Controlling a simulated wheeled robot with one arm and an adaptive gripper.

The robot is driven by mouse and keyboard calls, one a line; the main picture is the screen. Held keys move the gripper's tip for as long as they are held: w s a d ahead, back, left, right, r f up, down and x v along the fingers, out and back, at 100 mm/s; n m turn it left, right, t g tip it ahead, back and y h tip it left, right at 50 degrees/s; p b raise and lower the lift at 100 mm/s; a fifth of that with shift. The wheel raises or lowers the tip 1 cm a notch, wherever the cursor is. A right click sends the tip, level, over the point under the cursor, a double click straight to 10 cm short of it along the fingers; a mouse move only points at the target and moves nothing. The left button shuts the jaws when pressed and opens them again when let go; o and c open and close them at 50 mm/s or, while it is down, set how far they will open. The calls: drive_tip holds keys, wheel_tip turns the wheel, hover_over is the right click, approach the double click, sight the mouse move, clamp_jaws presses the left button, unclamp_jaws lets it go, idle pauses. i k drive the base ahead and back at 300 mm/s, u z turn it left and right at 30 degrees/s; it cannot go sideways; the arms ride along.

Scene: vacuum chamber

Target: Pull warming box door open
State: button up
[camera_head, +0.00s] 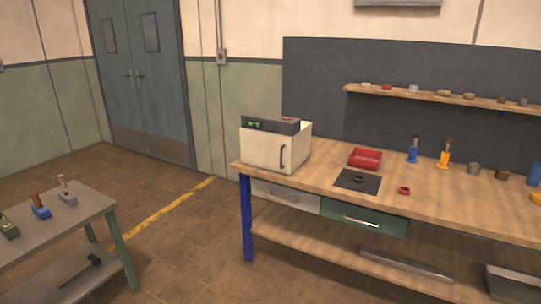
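The warming box (265,152) is a cream box with a dark grey top panel and a small green display. It stands at the left end of the wooden workbench. Its door (262,151) faces the front and looks shut. A dark vertical handle (283,156) is on the door's right side. My gripper is not in view.
The wooden workbench (450,203) also holds a red tray (365,158), a dark plate (357,181), a red ring and several small items. Drawers sit under it. A grey side table (40,250) with tools stands at the lower left. Floor (190,255) between them is clear.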

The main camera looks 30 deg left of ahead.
sight(267, 151)
drive_tip(key=u, duration=0.35)
drive_tip(key=k, duration=0.4)
drive_tip(key=u, duration=1.3)
drive_tip(key=i, duration=2.3)
drive_tip(key=u, duration=0.65)
